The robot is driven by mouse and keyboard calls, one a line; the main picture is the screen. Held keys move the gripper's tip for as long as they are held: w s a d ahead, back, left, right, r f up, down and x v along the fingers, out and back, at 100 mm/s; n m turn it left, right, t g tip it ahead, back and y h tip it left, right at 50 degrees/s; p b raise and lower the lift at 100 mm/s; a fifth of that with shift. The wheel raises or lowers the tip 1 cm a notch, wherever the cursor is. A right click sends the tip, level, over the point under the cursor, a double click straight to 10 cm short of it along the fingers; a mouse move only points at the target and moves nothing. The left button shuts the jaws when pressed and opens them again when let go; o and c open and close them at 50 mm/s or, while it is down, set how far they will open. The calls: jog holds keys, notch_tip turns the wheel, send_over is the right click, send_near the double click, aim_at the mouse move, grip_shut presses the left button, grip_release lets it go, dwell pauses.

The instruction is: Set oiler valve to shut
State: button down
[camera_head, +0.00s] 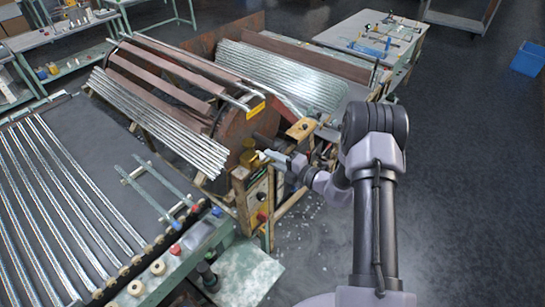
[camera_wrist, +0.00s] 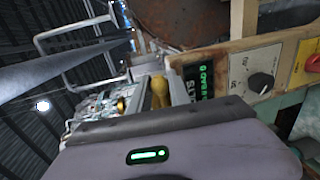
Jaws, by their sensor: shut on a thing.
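My gripper (camera_head: 266,155) is at the upper corner of the machine's control post, and its jaws are shut on a small brass-coloured part, which I take to be the oiler valve (camera_head: 249,158). In the wrist view the brass part (camera_wrist: 160,92) stands just past the dark edge of my gripper. I cannot read the valve's setting.
A control panel with a black knob (camera_wrist: 261,83), a red button (camera_wrist: 313,63) and a green display (camera_wrist: 206,79) is close beside my gripper. A tube table (camera_head: 60,190) fills the left.

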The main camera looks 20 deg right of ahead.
jog(key=shift+f, duration=0.1)
dwell(0.5)
jog(key=c, duration=1.2)
grip_release()
jog(key=v, duration=1.7)
jog(key=shift+d+b, duration=0.2)
jog(key=shift+b, duration=0.15)
jog(key=shift+s, duration=0.1)
